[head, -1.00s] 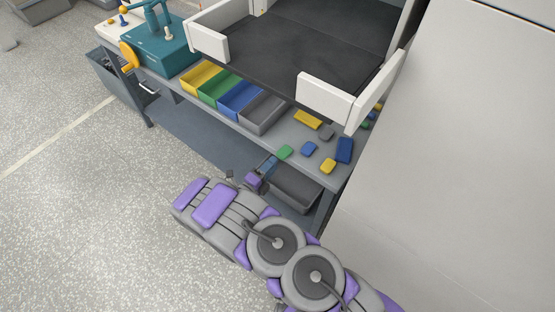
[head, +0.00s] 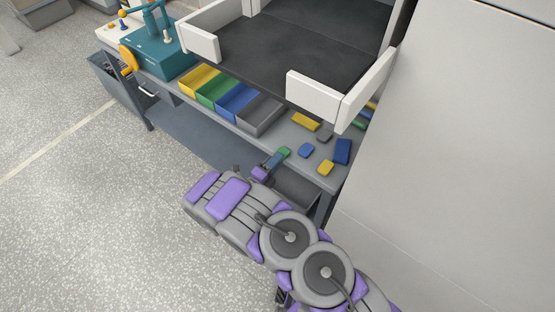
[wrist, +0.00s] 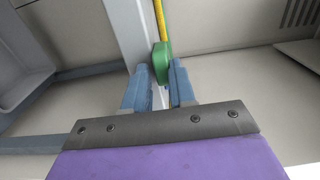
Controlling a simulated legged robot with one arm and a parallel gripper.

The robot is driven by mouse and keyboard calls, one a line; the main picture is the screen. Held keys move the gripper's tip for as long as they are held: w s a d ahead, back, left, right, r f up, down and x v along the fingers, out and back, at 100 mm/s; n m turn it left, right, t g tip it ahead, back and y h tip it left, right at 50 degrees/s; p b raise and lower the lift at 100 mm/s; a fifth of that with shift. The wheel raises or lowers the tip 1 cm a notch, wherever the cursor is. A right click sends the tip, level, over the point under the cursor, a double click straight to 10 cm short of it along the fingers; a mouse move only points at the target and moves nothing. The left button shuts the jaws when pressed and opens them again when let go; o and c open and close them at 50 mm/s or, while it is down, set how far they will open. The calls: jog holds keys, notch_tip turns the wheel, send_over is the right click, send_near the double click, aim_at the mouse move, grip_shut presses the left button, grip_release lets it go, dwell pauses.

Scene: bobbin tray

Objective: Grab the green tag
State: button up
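The green tag (head: 284,152) lies near the front edge of the grey bench, left of a small blue block. My gripper (head: 276,160) is at the bench's front edge, its tip right at the tag. In the wrist view the green tag (wrist: 160,62) shows between the tips of the two blue fingers of my gripper (wrist: 158,72). The fingers stand apart, one on each side of the tag. The right finger looks very close to it; I cannot tell whether they touch.
On the bench (head: 226,125) are a blue block (head: 306,150), yellow blocks (head: 326,168) (head: 306,121), a grey piece (head: 324,136) and a larger blue block (head: 343,151). Coloured bins (head: 237,100) stand left. A white-sided black tray (head: 290,50) overhangs the back. A pale panel (head: 450,150) stands right.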

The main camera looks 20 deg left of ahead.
jog(key=shift+a, duration=0.25)
jog(key=shift+c, duration=1.2)
jog(key=shift+f, duration=0.1)
jog(key=shift+c, duration=0.7)
grip_shut()
notch_tip(320, 180, up, 2)
jog(key=shift+r+p, duration=0.2)
jog(key=shift+p, duration=0.3)
jog(key=s+a+r+p, duration=0.2)
jog(key=s+p, duration=0.2)
jog(key=s, duration=0.2)
jog(key=s+a+r+p, duration=0.3)
jog(key=s+p, duration=0.1)
jog(key=s, duration=0.3)
jog(key=shift+a+p, duration=0.15)
jog(key=shift+p, duration=0.15)
